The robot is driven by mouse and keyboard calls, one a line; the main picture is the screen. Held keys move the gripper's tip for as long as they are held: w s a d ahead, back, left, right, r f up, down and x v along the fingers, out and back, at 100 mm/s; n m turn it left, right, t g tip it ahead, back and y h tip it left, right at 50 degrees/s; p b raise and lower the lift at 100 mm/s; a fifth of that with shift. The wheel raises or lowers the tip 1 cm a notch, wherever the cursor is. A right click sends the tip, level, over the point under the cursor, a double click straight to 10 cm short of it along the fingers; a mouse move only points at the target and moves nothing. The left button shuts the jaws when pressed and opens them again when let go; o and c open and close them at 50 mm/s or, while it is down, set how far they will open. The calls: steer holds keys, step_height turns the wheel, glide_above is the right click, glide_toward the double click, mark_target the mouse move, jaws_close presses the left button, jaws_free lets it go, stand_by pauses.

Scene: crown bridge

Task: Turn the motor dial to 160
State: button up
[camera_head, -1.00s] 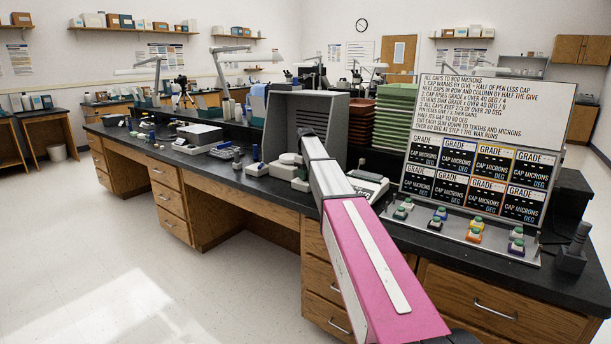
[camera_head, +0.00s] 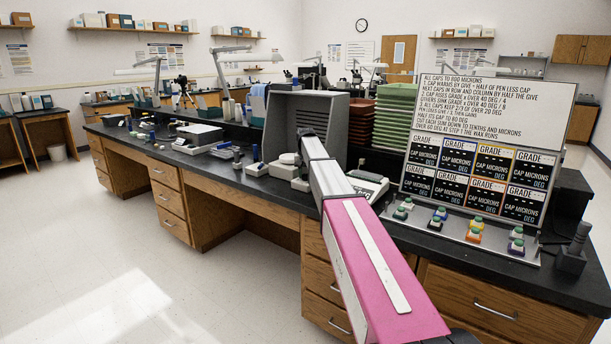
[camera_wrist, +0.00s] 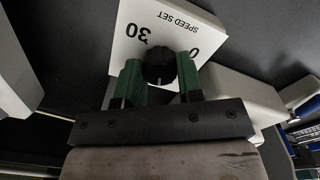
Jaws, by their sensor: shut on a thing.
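The motor dial is a dark round knob (camera_wrist: 159,68) in the wrist view, with a pale pointer mark near its lower edge. It sits on a white plate (camera_wrist: 170,22) printed "SPEED SET", with "30" and "0" showing upside down; the rest of the scale is hidden. The two green fingers of my gripper (camera_wrist: 160,82) close on the knob from left and right. In the head view my pink and white arm reaches over the bench, and it hides the dial and my gripper there.
The black bench top (camera_head: 218,172) holds a grey open-fronted booth (camera_head: 290,120) behind my arm. A board with instructions and grade cards (camera_head: 480,140) stands at the right, with several small coloured-capped pieces before it. A white block (camera_wrist: 240,100) lies close right of my gripper in the wrist view.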

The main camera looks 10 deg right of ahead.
steer(key=shift+m, duration=0.6)
steer(key=o, duration=0.9)
steer(key=shift+o, duration=0.2)
step_height(320, 180, up, 11)
steer(key=shift+f, duration=0.1)
